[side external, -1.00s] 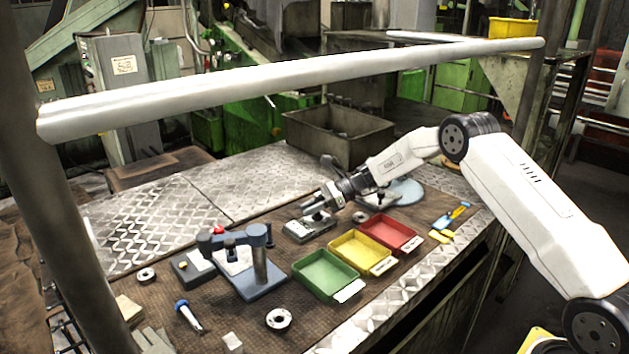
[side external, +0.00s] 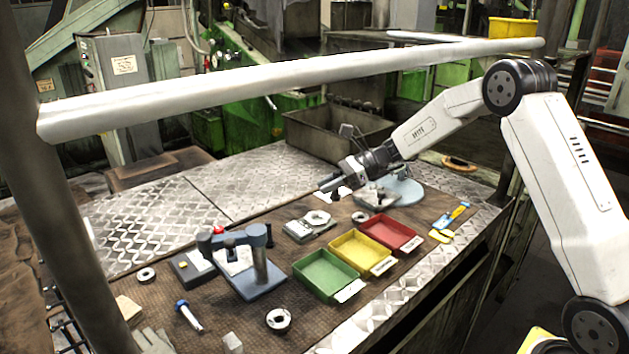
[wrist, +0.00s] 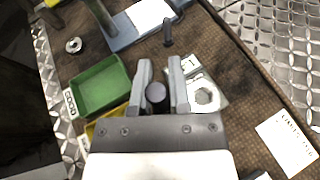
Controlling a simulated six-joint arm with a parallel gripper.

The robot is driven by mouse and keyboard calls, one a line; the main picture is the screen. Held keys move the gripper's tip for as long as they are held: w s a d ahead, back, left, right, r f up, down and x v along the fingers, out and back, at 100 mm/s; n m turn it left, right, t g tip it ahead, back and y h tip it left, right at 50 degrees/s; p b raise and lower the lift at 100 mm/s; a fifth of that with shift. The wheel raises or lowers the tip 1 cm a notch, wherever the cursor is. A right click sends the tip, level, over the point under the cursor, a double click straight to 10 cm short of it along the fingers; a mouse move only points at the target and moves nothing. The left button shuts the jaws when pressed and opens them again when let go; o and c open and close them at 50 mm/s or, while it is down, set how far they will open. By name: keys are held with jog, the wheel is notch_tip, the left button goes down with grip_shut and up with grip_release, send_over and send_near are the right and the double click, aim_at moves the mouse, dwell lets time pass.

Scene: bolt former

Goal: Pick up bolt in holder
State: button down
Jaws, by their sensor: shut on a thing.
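My gripper (wrist: 161,78) is shut on a dark bolt in the wrist view. The bolt's round dark end (wrist: 156,94) shows between the two grey fingers; its lower part is hidden. In the side view my gripper (side external: 333,185) is raised above the bench, behind and right of the holder. The holder (side external: 298,233) is a grey block on the brown mat, with a pale ring-shaped part (side external: 318,217) on it. The holder (wrist: 190,66) also shows just right of the fingers in the wrist view.
Green (side external: 325,283), yellow (side external: 352,262) and red (side external: 384,241) trays stand in front of the holder. A blue-grey press (side external: 260,265) is at left. A round-based fixture (side external: 404,191) stands right of my gripper. A long rail (side external: 250,88) crosses above the bench.

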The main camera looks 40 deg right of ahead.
jog(key=s+r, duration=0.3)
jog(key=s, duration=0.4)
jog(key=shift+s+a+r, duration=0.15)
jog(key=shift+s+a, duration=0.1)
